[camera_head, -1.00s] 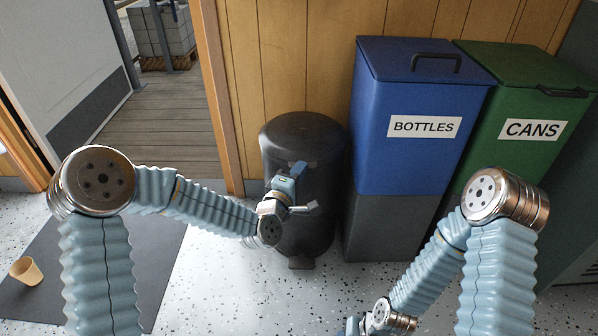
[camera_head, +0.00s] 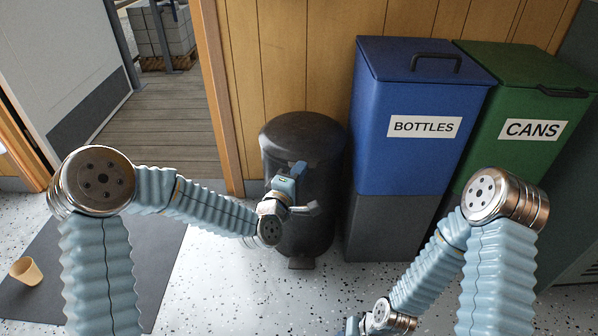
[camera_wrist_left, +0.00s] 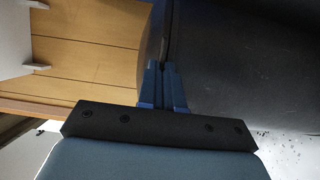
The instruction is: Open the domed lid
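The black bin (camera_head: 325,205) stands upright against the wooden wall, and its domed lid (camera_head: 305,128) is down on it. My left gripper (camera_head: 299,168) is at the front of the bin, just below the lid's rim. In the left wrist view its blue fingers (camera_wrist_left: 165,78) are together, with their tips at the seam between the lid (camera_wrist_left: 151,45) and the bin body (camera_wrist_left: 235,60). Nothing shows between the fingers, and I cannot tell whether they touch the rim. My right gripper (camera_head: 353,325) is low at the bottom edge, mostly cut off.
A blue bottles bin (camera_head: 400,165) stands close on the right, with a green cans bin (camera_head: 520,85) beyond it. A pedal (camera_head: 302,262) sticks out at the black bin's foot. A tan cup (camera_head: 26,271) lies on a grey mat (camera_head: 150,265) at left. A doorway is behind.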

